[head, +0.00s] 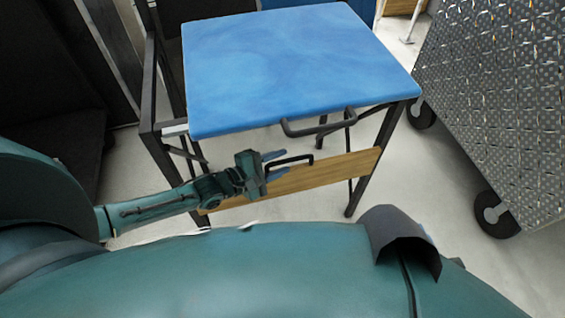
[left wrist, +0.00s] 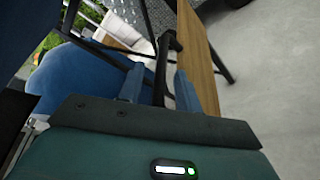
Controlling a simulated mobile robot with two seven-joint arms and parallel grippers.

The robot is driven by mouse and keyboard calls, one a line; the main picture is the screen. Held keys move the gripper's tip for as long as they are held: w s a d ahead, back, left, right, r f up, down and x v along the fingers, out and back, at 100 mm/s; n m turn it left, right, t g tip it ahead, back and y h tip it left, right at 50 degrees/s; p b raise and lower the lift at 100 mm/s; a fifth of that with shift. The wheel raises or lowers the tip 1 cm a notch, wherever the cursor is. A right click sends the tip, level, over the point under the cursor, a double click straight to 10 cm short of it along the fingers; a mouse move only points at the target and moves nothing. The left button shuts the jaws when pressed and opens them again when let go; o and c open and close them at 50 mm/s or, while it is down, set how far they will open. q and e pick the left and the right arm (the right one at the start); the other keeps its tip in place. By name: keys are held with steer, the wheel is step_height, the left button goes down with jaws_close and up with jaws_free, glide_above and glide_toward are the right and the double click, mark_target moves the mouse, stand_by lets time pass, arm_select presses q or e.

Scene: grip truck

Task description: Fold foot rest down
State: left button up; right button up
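The foot rest (head: 335,174) is a wooden board across the front legs of a tall chair with a blue seat (head: 290,60). A black bar handle (head: 290,161) is fixed to the board. My left gripper (head: 277,164) is at the left end of this handle, close in front of the board. In the left wrist view, its two blue-grey fingers (left wrist: 158,90) are apart, with the black handle (left wrist: 163,65) showing between them. I cannot tell whether they touch it. The wooden board (left wrist: 199,55) stands just right of the fingers there. My right gripper is out of view.
A second black handle (head: 318,124) sticks out under the seat's front edge. The chair's black frame (head: 158,140) stands close to my left forearm. A wheeled diamond-plate metal cart (head: 500,100) stands at the right. Pale floor (head: 420,200) is free between chair and cart.

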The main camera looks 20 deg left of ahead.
arm_select(q)
steer(key=shift+w+d+f, duration=0.15)
steer(key=shift+w+d, duration=0.3)
steer(key=shift+w, duration=0.1)
steer(key=shift+c, duration=0.4)
jaws_close()
